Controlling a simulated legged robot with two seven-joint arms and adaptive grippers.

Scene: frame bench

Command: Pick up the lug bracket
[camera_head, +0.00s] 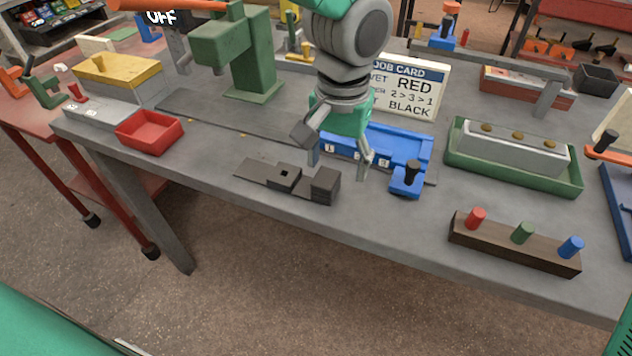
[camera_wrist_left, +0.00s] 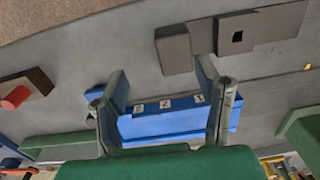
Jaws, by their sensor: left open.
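A dark grey flat piece with a holed block and a cube-like block, which looks like the lug bracket (camera_head: 285,179), lies on the grey bench near its front edge. In the left wrist view the same piece (camera_wrist_left: 258,28) lies at the top, beyond the fingertips. My left gripper (camera_head: 340,158) is open and empty, pointing down over the bench behind and right of the piece. Its fingers also show in the left wrist view (camera_wrist_left: 163,82), with a blue numbered fixture (camera_wrist_left: 160,124) between and beneath them. My right gripper is not in view.
The blue fixture (camera_head: 405,142) with a black-knobbed clamp (camera_head: 408,178) stands close by the gripper. A peg block (camera_head: 512,243), a green tray (camera_head: 575,186), a job card (camera_head: 410,88) and a red bin (camera_head: 149,131) are around. Bench left of the dark piece is clear.

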